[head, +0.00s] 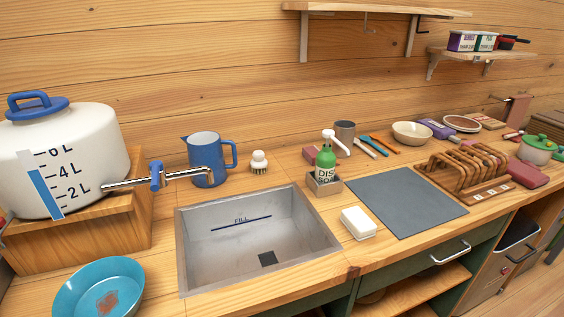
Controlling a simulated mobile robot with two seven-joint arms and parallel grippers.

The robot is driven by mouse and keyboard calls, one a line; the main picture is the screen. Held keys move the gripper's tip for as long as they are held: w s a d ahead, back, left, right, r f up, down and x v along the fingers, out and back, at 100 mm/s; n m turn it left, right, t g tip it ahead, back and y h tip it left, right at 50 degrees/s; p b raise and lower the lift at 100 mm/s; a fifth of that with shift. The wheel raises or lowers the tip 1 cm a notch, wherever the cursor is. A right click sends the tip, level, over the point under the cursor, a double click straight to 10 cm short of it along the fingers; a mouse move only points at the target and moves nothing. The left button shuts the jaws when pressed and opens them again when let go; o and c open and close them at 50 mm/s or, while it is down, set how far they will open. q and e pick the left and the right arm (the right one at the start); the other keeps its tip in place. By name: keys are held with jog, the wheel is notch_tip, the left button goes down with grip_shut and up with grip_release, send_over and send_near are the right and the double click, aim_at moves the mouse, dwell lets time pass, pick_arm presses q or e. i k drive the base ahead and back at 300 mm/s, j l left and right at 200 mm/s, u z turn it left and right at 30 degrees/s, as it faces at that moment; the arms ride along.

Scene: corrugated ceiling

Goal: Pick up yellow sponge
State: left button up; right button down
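No clearly yellow sponge shows in the head view. A white, sponge-like block (358,223) with rounded edges lies on the wooden counter, just right of the sink and in front of the soap bottle. It looks white to cream, and I cannot tell whether its underside is yellow. Neither of my grippers is in view.
The metal sink (225,250) lies left of the block, and a grey mat (405,205) lies right of it. A green soap bottle (326,162) stands behind. A blue jug (206,150), a water tank (70,145), a blue bowl (75,290) and a wooden rack (465,170) also stand here.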

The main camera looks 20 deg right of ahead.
aim_at(361, 227)
jog(key=l+u, duration=0.1)
jog(key=u, duration=0.9)
jog(key=k+l+u, duration=0.2)
jog(key=l+u, duration=0.25)
jog(key=k+l+u, duration=0.7)
jog(key=l+u, duration=0.2)
